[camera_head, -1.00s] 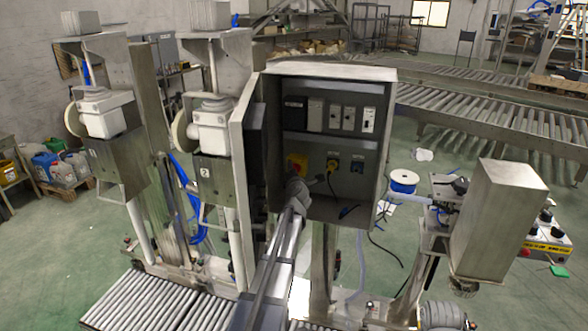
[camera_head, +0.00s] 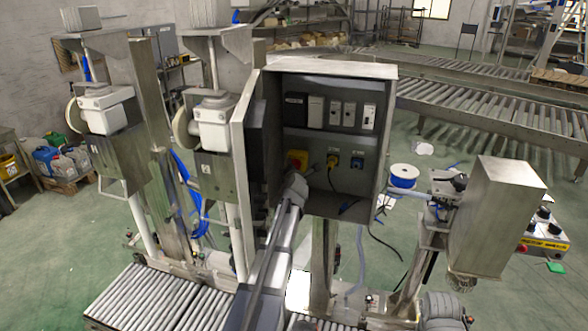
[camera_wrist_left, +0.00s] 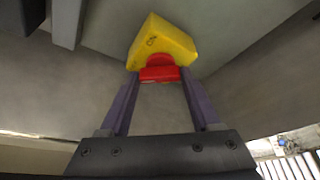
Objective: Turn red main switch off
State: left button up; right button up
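The red main switch (camera_wrist_left: 160,70) is a red knob on a yellow housing (camera_wrist_left: 163,42), fixed inside the open grey cabinet. My right gripper is in no view.
The cabinet (camera_head: 330,66) has its door (camera_head: 243,130) swung open on the left, close to my left arm. A roller conveyor (camera_head: 150,300) runs at lower left.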

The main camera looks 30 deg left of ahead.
pick_arm(q)
jog(key=o, duration=0.5)
jog(key=shift+c, duration=0.2)
jog(key=shift+s, duration=0.1)
jog(key=p+v, duration=0.1)
jog(key=v, duration=0.6)
jog(key=shift+s+d+p, duration=0.25)
jog(key=shift+s+p, duration=0.05)
jog(key=shift+p, duration=0.1)
